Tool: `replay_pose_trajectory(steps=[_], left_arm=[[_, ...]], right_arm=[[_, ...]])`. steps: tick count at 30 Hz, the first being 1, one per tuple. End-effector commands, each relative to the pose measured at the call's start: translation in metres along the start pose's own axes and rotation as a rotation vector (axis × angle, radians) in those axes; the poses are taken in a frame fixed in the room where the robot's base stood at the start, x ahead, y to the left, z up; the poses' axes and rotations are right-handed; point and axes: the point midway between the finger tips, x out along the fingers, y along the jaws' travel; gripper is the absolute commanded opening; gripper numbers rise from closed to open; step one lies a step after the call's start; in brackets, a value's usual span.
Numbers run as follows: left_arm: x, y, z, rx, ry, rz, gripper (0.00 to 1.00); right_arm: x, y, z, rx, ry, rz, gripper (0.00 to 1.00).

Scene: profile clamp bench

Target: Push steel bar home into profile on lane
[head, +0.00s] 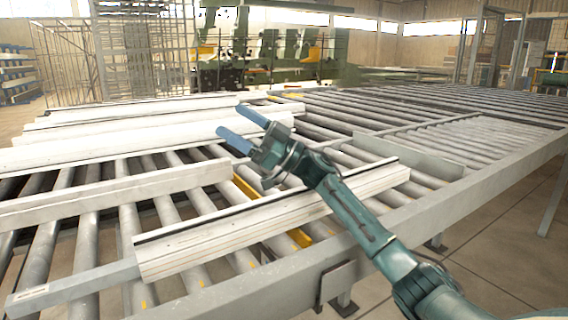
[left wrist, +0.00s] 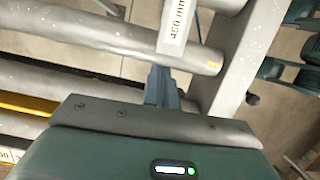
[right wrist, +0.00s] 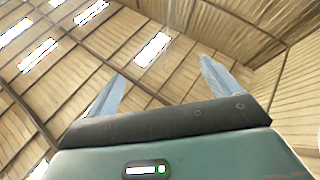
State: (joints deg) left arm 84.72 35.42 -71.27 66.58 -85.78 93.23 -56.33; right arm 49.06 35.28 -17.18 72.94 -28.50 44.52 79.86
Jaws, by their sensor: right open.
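The grey steel bar (head: 75,287) lies along the rollers at the lower left. Its right part goes into the near end of the pale profile (head: 270,220), which has a dark slot along its top. In the left wrist view the labelled bar end (left wrist: 177,25) reads "450 mm". My left gripper (left wrist: 164,82) has its fingers close together, right at this end; whether they touch it is unclear. It is outside the head view. My right gripper (head: 238,128) is open and empty above the profile. In the right wrist view its fingers (right wrist: 160,90) are wide apart, pointing toward the roof.
A grey rail (head: 110,197) crosses the rollers behind the bar. Several long pale profiles (head: 140,137) lie further back. The frame edge (head: 440,205) runs along the near right. The rollers at the right (head: 480,135) are clear.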

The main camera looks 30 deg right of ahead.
Motion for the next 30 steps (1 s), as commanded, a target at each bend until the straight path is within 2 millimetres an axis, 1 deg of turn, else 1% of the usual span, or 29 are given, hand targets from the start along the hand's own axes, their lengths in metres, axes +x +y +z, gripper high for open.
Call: replay_pose_trajectory(steps=[1,3,5,6,7,8,9,11,12,14,15,17,18,21,24,26,28,30], left_arm=[[0.0,0.0,0.0,0.0,0.0,0.0,0.0],[0.0,0.0,0.0,0.0,0.0,0.0,0.0],[0.0,0.0,0.0,0.0,0.0,0.0,0.0],[0.0,0.0,0.0,0.0,0.0,0.0,0.0],[0.0,0.0,0.0,0.0,0.0,0.0,0.0],[0.0,0.0,0.0,0.0,0.0,0.0,0.0],[0.0,0.0,0.0,0.0,0.0,0.0,0.0],[0.0,0.0,0.0,0.0,0.0,0.0,0.0],[0.0,0.0,0.0,0.0,0.0,0.0,0.0],[0.0,0.0,0.0,0.0,0.0,0.0,0.0],[0.0,0.0,0.0,0.0,0.0,0.0,0.0],[0.0,0.0,0.0,0.0,0.0,0.0,0.0],[0.0,0.0,0.0,0.0,0.0,0.0,0.0],[0.0,0.0,0.0,0.0,0.0,0.0,0.0],[0.0,0.0,0.0,0.0,0.0,0.0,0.0],[0.0,0.0,0.0,0.0,0.0,0.0,0.0],[0.0,0.0,0.0,0.0,0.0,0.0,0.0],[0.0,0.0,0.0,0.0,0.0,0.0,0.0]], right_arm=[[0.018,-0.017,0.012,-0.044,-0.067,-0.113,0.89],[0.034,-0.043,0.036,-0.105,-0.195,-0.284,0.89],[0.038,-0.06,0.059,-0.154,-0.323,-0.428,0.89],[0.037,-0.069,0.073,-0.183,-0.416,-0.519,0.89],[0.034,-0.073,0.083,-0.204,-0.491,-0.584,0.89],[0.029,-0.076,0.092,-0.225,-0.57,-0.646,0.89],[0.02,-0.077,0.102,-0.247,-0.681,-0.723,0.89],[0.002,-0.072,0.113,-0.277,-0.862,-0.825,0.89],[-0.013,-0.064,0.116,-0.291,-0.99,-0.88,0.89],[-0.037,-0.049,0.114,-0.303,-1.186,-0.941,0.89],[-0.053,-0.037,0.108,-0.305,-1.314,-0.967,0.89],[-0.074,-0.02,0.095,-0.298,-1.489,-0.985,0.89],[-0.085,-0.011,0.086,-0.292,-1.581,-0.987,0.89],[-0.106,0.007,0.064,-0.269,-1.759,-0.974,0.89],[-0.118,0.017,0.048,-0.25,-1.865,-0.958,0.89],[-0.122,0.02,0.043,-0.243,-1.901,-0.95,0.89],[-0.126,0.021,0.042,-0.237,-1.923,-0.946,0.89],[-0.13,0.021,0.046,-0.234,-1.93,-0.945,0.89]])
